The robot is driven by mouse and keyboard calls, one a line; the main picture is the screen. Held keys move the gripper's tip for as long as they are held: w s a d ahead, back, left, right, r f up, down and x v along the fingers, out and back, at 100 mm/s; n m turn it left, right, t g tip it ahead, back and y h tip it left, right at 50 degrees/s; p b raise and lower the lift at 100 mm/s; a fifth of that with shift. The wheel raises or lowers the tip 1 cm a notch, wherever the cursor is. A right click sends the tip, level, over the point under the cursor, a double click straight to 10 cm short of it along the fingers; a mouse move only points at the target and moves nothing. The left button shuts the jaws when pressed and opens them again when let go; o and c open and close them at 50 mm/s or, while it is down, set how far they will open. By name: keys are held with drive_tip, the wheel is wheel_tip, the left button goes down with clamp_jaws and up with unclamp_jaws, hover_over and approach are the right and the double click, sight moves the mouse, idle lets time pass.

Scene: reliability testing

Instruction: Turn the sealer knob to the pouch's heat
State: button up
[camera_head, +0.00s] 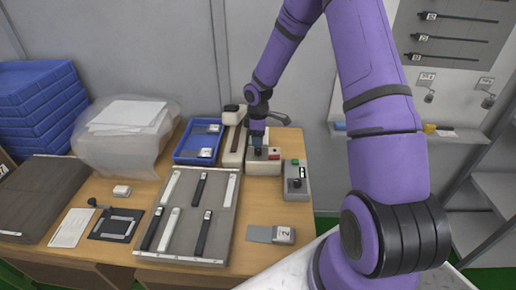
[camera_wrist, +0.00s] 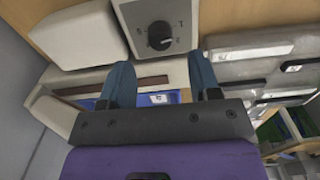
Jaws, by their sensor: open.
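The sealer knob (camera_wrist: 160,36) is black and round, on a grey panel with small printed marks around it. In the head view the knob (camera_head: 295,183) sits on a grey box right of the cream sealer body (camera_head: 263,166). I cannot read the exact setting. A flat grey pouch with a white label (camera_head: 283,234), seemingly reading 2, lies near the table's front right. My gripper (camera_head: 257,144) is over the cream body, left of and behind the knob. Its two fingers (camera_wrist: 163,80) are apart and empty, and the knob shows beyond them.
A tray (camera_head: 183,232) with light and dark strips lies in front of the sealer. A blue tray (camera_head: 180,158) stands left of it. Bare wood (camera_head: 260,205) shows before the knob box.

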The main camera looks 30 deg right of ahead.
sight(258, 149)
drive_tip(key=shift+f, duration=2.7)
drive_tip(key=shift+c, duration=0.2)
drive_tip(key=c, duration=0.9)
